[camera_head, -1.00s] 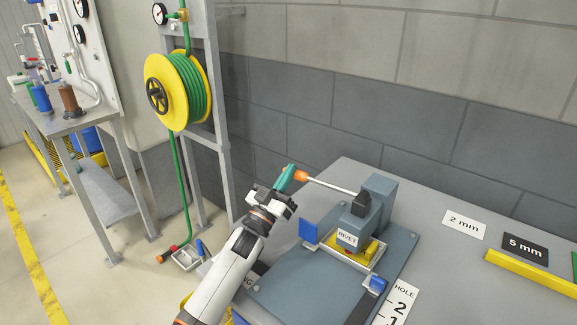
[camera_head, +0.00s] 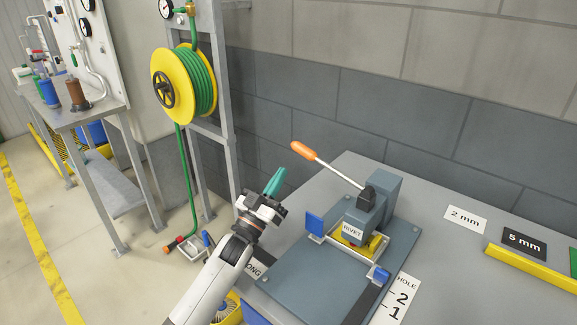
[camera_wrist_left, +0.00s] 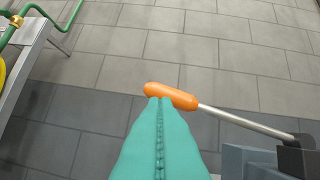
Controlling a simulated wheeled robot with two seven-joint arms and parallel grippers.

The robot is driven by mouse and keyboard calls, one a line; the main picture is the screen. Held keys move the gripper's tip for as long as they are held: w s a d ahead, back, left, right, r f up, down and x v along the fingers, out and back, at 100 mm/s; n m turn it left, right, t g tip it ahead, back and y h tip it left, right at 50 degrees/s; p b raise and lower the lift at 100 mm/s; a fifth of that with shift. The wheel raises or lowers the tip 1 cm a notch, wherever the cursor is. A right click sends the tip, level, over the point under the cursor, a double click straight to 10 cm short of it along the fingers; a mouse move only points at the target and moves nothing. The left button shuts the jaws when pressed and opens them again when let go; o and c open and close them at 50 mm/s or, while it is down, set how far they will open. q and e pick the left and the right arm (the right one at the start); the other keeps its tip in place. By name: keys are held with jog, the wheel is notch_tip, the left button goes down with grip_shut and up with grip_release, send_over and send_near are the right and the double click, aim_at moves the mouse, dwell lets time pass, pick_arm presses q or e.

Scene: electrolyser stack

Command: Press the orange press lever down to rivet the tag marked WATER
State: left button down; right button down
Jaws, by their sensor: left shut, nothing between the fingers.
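The press lever has an orange grip (camera_head: 304,151) on a steel rod and slants up to the left from the black pivot of the grey rivet press (camera_head: 379,197). My left gripper (camera_head: 274,181), with teal fingers, is shut and empty, below and left of the orange grip and apart from it in the head view. In the left wrist view the orange grip (camera_wrist_left: 171,96) shows just beyond the teal fingertips (camera_wrist_left: 160,101). A yellow tag (camera_head: 352,236) lies in the frame under the press head, partly hidden; its marking cannot be read. My right gripper is not in view.
The press stands on a blue-grey base plate (camera_head: 310,272) on a grey bench, with blue clamp pads (camera_head: 315,223) beside the frame. A hose reel (camera_head: 186,84) on a stand is at left. A brick wall is behind the bench. A yellow strip (camera_head: 530,266) lies at right.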

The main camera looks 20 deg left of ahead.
pick_arm(q)
jog(key=v, duration=0.4)
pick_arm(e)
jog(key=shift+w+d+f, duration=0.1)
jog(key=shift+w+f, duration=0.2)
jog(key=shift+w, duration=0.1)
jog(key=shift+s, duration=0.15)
pick_arm(q)
jog(key=shift+s, duration=0.1)
